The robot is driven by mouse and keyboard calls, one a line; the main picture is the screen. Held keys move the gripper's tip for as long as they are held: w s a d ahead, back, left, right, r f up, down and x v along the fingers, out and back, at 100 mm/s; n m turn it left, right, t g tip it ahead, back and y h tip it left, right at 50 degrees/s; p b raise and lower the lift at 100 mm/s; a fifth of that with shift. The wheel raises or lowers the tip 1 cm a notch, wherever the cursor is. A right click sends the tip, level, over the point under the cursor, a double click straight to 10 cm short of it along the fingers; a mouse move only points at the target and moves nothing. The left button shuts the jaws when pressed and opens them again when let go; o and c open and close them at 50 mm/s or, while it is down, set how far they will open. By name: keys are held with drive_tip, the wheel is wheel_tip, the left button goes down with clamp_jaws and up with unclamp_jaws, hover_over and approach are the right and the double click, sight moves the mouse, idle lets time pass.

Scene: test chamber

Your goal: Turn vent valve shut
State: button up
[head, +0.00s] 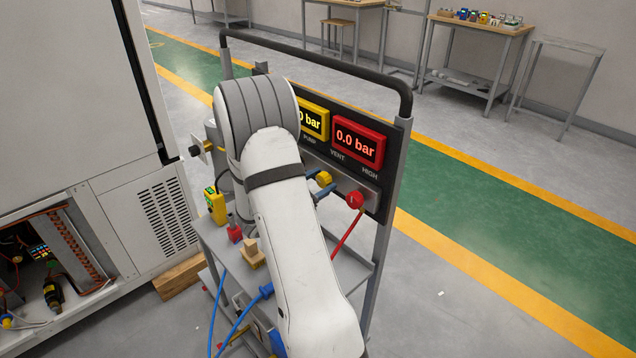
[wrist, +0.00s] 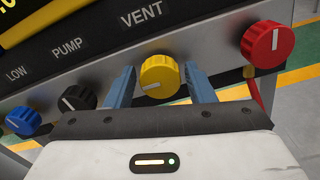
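The vent valve is a yellow ridged knob (wrist: 159,76) under the VENT label on the panel. Its white mark points left and slightly down in the wrist view. It also shows in the head view (head: 324,178), partly beside my fingers. My gripper (wrist: 160,70) is open, with one blue finger on each side of the yellow knob. Small gaps seem to show between fingers and knob; I cannot tell if either touches. In the head view my gripper (head: 319,182) is mostly hidden behind my arm.
A red knob (wrist: 267,44) sits to the right; a black knob (wrist: 77,98) and blue knob (wrist: 22,122) sit to the left. The red display (head: 358,142) reads 0.0 bar. Open floor lies right of the cart.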

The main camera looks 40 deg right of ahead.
drive_tip(key=c, duration=0.7)
drive_tip(key=shift+c, duration=0.2)
